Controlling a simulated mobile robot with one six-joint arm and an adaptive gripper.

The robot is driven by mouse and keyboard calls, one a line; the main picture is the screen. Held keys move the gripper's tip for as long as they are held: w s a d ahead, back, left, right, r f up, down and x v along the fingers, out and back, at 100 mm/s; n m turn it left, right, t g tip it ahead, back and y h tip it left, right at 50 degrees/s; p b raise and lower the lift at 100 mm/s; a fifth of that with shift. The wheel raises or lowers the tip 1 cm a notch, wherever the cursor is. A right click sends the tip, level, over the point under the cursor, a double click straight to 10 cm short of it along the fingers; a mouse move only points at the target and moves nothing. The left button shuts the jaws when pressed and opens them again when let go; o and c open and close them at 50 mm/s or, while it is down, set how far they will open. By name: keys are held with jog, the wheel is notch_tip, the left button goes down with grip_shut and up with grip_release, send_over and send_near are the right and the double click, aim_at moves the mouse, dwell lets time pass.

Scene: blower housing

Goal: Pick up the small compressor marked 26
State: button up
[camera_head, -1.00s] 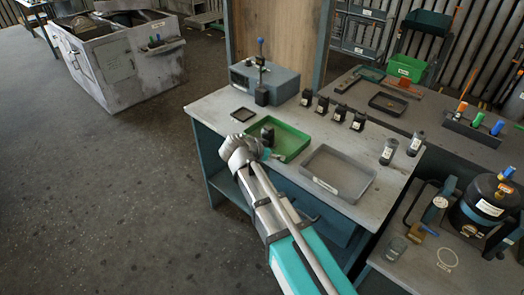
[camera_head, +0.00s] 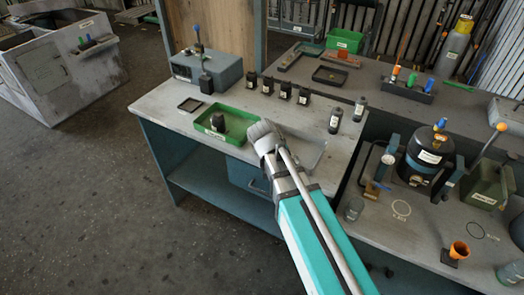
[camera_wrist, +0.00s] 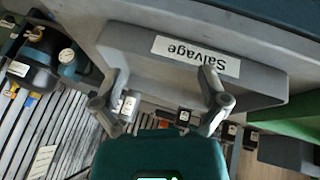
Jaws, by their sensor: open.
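Several small black units with white labels stand in a row on the bench, the nearest to the middle being one unit (camera_head: 304,96). Another small black unit (camera_head: 218,122) stands in the green tray. Their markings are too small to read, so I cannot tell which is the compressor marked 26. My gripper (camera_head: 264,135) is at the front of the bench, over the edge of the grey tray (camera_head: 317,152). In the wrist view my gripper (camera_wrist: 162,78) is open and empty, with the tray's "Salvage" label beyond its fingers. Black units also show there, one (camera_wrist: 183,115) near the right finger.
The green tray (camera_head: 240,124) is left of my gripper. A blue-grey box with a lever (camera_head: 215,72) stands at the back left. A large black vessel (camera_head: 425,155) stands on the right-hand bench.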

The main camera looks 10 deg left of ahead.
jog(key=s+d, duration=0.1)
jog(key=d, duration=0.2)
jog(key=s+d+f+g+y, duration=0.1)
jog(key=d, duration=0.2)
jog(key=s+d+n+g, duration=0.1)
jog(key=d, duration=0.2)
jog(key=shift+s+f+y, duration=0.3)
jog(key=shift+s+d+f+n+g+y, duration=0.15)
jog(key=shift+s+d+n+g+y, duration=0.25)
jog(key=shift+s+d, duration=0.7)
jog(key=shift+s+d+f+n+g+y, duration=0.15)
jog(key=shift+s+d+y, duration=0.5)
jog(key=shift+d, duration=0.8)
jog(key=shift+s+d+f+n+g+y, duration=0.1)
jog(key=shift+s+d+n+g+y, duration=0.25)
jog(key=shift+s+d, duration=0.8)
jog(key=shift+w+d, duration=0.15)
jog(key=shift+w, duration=0.05)
jog(key=c, duration=0.5)
